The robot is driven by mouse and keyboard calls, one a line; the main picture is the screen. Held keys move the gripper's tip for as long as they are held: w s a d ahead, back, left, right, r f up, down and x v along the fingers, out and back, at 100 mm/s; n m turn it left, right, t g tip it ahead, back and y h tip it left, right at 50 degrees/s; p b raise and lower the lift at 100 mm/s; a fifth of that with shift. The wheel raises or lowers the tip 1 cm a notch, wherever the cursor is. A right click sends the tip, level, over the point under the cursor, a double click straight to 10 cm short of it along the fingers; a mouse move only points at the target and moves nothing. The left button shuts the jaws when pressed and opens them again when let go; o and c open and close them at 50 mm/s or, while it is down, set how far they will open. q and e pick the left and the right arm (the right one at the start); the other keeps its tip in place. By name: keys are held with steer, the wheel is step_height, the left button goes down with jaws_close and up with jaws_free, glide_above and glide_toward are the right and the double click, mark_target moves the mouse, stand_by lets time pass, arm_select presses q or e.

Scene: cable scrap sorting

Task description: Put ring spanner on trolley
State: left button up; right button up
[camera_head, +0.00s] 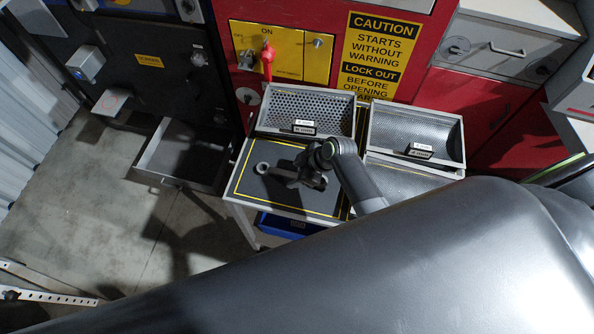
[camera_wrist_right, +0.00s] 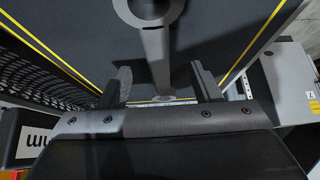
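The grey ring spanner (camera_head: 262,168) lies on a dark top with a yellow border line (camera_head: 232,196); I cannot tell whether this is the trolley. My right gripper (camera_head: 306,178) is over the spanner's right part and hides some of it. In the right wrist view, the spanner's shaft (camera_wrist_right: 157,55) runs between the two spread fingers of my right gripper (camera_wrist_right: 163,82). A gap shows on each side of the shaft, so the gripper is open and not holding it. My left gripper is not in view.
A perforated tray (camera_head: 310,103) stands behind the spanner, and another metal tray (camera_head: 418,135) stands to the right. A drawer (camera_head: 182,157) is open at the left. A blue bin (camera_head: 285,226) is below the dark top.

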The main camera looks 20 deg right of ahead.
steer(key=shift+r, duration=0.2)
steer(key=v, duration=1.2)
steer(key=shift+b, duration=0.4)
